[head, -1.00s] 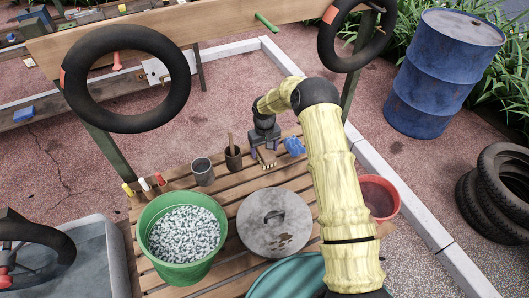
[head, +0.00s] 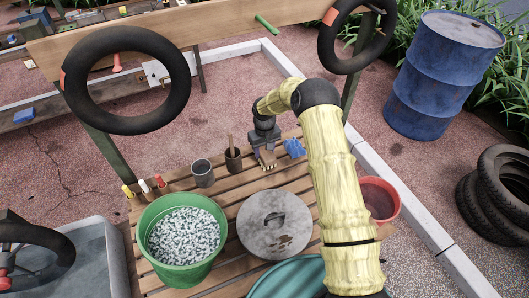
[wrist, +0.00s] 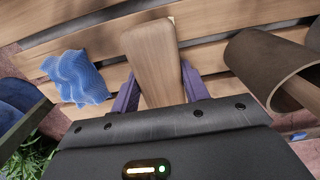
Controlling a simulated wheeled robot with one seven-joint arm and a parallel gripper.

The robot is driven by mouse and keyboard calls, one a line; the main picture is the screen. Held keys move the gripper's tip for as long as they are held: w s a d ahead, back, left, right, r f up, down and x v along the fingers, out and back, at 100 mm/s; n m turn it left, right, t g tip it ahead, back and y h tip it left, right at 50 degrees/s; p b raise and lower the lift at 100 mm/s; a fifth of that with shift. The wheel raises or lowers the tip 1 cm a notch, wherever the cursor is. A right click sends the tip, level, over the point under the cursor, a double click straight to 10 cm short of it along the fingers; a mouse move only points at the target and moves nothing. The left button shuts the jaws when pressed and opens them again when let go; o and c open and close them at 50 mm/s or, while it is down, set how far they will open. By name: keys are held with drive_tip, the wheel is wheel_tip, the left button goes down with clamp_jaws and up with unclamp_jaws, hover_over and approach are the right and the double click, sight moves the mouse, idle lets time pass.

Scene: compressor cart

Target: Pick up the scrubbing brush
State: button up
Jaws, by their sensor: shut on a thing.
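The scrubbing brush (head: 265,160) lies at the back of the slatted wooden cart top, showing as a small wooden piece with pale bits at its near end. In the wrist view its plain wooden back (wrist: 152,58) sits between the purple fingers. My gripper (head: 264,149) points down over the brush and is shut on it; its fingers (wrist: 160,90) also show in the wrist view. The brush appears still at the slats; I cannot tell whether it touches them. Its bristle side is hidden in the wrist view.
A blue crumpled cloth (head: 294,147) lies just right of the brush. A brown cup (head: 233,159) with a stick in it and a grey metal cup (head: 203,173) stand to its left. Nearer are a round metal lid (head: 262,235), a green bucket (head: 178,275) and a red bucket (head: 391,204).

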sight(264, 149)
wheel_tip(264, 149, up, 10)
drive_tip(key=shift+f+b, duration=0.1)
drive_tip(key=shift+b, duration=0.8)
drive_tip(key=shift+o, duration=0.8)
drive_tip(key=shift+f, duration=0.1)
